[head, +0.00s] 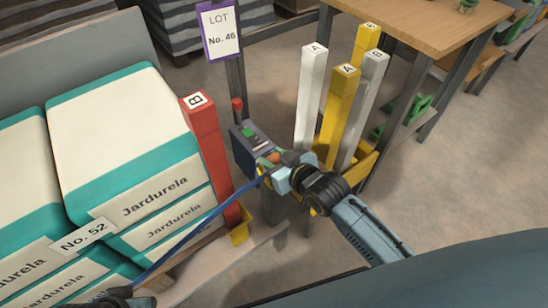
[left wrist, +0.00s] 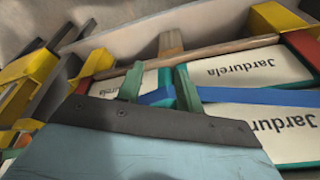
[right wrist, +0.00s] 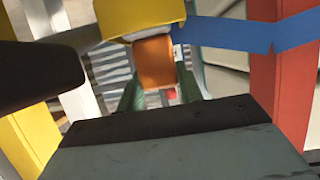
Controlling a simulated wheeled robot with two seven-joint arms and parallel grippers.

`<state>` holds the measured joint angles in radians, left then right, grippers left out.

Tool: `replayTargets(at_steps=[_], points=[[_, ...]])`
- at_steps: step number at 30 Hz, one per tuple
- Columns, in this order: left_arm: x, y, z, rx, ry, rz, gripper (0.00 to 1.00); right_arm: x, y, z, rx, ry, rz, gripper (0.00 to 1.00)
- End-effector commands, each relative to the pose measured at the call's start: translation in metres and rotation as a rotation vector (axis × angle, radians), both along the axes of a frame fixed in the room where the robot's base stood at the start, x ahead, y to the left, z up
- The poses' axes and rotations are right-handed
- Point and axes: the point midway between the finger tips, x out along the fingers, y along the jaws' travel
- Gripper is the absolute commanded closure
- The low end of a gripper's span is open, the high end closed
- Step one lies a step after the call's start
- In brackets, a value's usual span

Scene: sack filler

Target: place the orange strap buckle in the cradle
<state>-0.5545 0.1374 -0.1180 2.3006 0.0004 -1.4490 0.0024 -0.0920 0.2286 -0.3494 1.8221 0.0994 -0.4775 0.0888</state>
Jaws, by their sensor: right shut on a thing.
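The orange strap buckle (right wrist: 155,62) is between the fingers of my right gripper (right wrist: 160,92), which is shut on it. In the head view, my right gripper (head: 280,172) is beside the grey control box, with a bit of orange showing at its tip. A yellow part (right wrist: 140,12), possibly the cradle, is right beside the buckle in the right wrist view; I cannot tell whether they touch. The blue strap (head: 195,222) runs from there to the lower left. My left gripper (left wrist: 158,85) has its fingers apart, with the strap (left wrist: 255,97) crossing at them.
White sacks with teal bands (head: 120,125) are stacked at the left. A red post (head: 208,145) stands between them and the control box (head: 250,148). White and yellow posts (head: 340,105) stand close behind my right gripper.

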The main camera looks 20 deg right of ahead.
Motion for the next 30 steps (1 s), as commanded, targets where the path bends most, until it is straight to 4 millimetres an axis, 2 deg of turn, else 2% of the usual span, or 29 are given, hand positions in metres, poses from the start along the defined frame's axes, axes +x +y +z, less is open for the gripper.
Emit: replayTargets(at_steps=[5, 6, 10, 22, 30], points=[[0.0, 0.0, 0.001, 0.0, -0.001, 0.0, 0.64, 0.0, 0.0, -0.003, 0.001, -0.002, 0.0, 0.9], [0.0, 0.0, 0.001, 0.0, -0.002, 0.0, 0.64, 0.0, 0.0, -0.003, 0.0, -0.001, 0.0, 0.59], [0.0, 0.0, 0.001, 0.0, -0.002, 0.0, 0.64, 0.0, 0.0, -0.003, 0.0, -0.001, 0.0, 0.42], [0.001, 0.0, 0.003, -0.001, -0.005, 0.0, 0.64, -0.003, -0.001, 0.002, 0.0, 0.002, 0.0, 0.42], [0.003, 0.013, -0.038, 0.027, 0.027, -0.001, 0.64, -0.036, -0.013, 0.018, 0.0, 0.002, 0.0, 0.42]])
